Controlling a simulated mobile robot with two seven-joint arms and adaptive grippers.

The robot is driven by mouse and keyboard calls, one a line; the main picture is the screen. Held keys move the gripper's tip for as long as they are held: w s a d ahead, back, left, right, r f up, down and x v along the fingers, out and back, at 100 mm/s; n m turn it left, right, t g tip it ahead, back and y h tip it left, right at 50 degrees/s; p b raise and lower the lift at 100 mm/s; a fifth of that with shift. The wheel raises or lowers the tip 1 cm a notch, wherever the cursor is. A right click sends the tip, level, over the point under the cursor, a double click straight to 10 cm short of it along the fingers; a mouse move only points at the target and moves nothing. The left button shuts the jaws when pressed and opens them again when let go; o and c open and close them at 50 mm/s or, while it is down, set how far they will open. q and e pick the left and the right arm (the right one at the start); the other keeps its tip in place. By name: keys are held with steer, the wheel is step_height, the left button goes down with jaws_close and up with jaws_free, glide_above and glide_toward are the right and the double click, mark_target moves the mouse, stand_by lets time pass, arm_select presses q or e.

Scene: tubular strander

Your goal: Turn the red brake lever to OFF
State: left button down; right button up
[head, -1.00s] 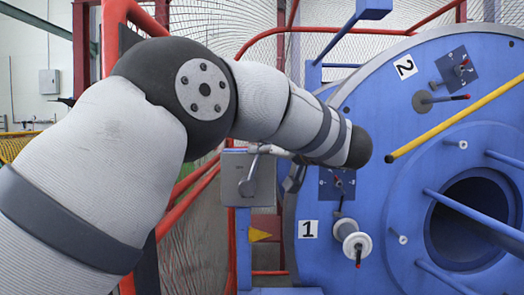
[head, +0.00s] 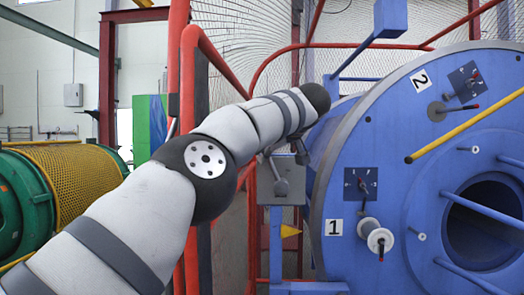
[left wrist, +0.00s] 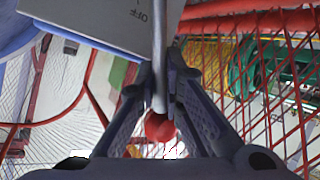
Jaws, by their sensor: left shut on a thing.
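The brake lever is a thin grey rod (left wrist: 159,60) with a red ball knob (left wrist: 160,127), seen in the left wrist view. My left gripper (left wrist: 160,95) has its two dark fingers closed around the rod, just beside the knob. A grey box (left wrist: 95,18) carries an upside-down "OFF" mark near the rod. In the head view, the box (head: 284,214) stands left of the blue machine, with the lever (head: 272,167) slanting up from it. My left gripper (head: 301,150) is there partly hidden under its wrist. My right gripper is not in view.
The blue strander disc (head: 400,150), with a yellow bar (head: 465,126) and small knobs, fills the right. Red guard rails (head: 232,75) and wire mesh stand close around the arm. A green drum with yellow mesh (head: 75,180) is at left.

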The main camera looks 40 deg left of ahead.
arm_select(q)
steer(key=shift+a+f, duration=0.1)
steer(key=shift+f, duration=0.05)
stand_by(0.5)
steer(key=c, duration=2)
jaws_free()
steer(key=shift+s, duration=0.1)
steer(key=shift+o, duration=0.2)
steer(key=shift+h, duration=0.3)
steer(key=v, duration=1.2)
steer(key=shift+f, duration=0.2)
